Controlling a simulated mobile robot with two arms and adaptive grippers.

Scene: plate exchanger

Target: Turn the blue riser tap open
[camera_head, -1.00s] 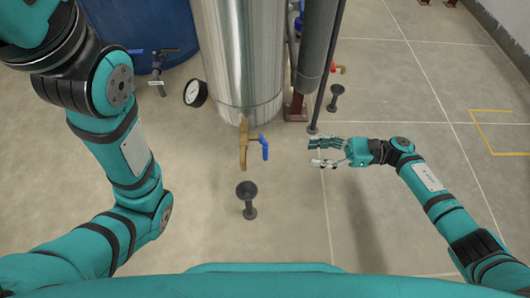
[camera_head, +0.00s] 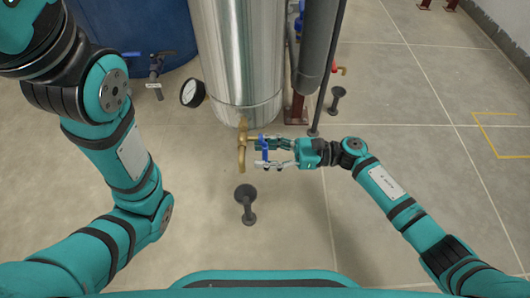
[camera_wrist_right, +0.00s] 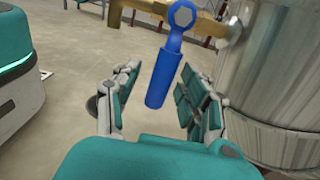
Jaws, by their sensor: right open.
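The blue tap handle (camera_head: 264,148) sits on a brass riser tap (camera_head: 242,146) at the foot of the steel tank. In the right wrist view the blue handle (camera_wrist_right: 164,72) hangs down from its hex bolt, tilted slightly. My right gripper (camera_head: 268,152) is open, with its fingers on both sides of the handle. In the wrist view a gap shows between the handle and the finger pads (camera_wrist_right: 160,98) on each side. The left arm rises at the left of the head view; its gripper is out of the picture.
The steel tank (camera_head: 236,60) stands right behind the tap. A black floor drain funnel (camera_head: 245,200) is below it. A pressure gauge (camera_head: 192,93) is to the left, a blue tank (camera_head: 130,30) behind. A dark pipe (camera_head: 318,45) and red-handled tap (camera_head: 338,70) are right.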

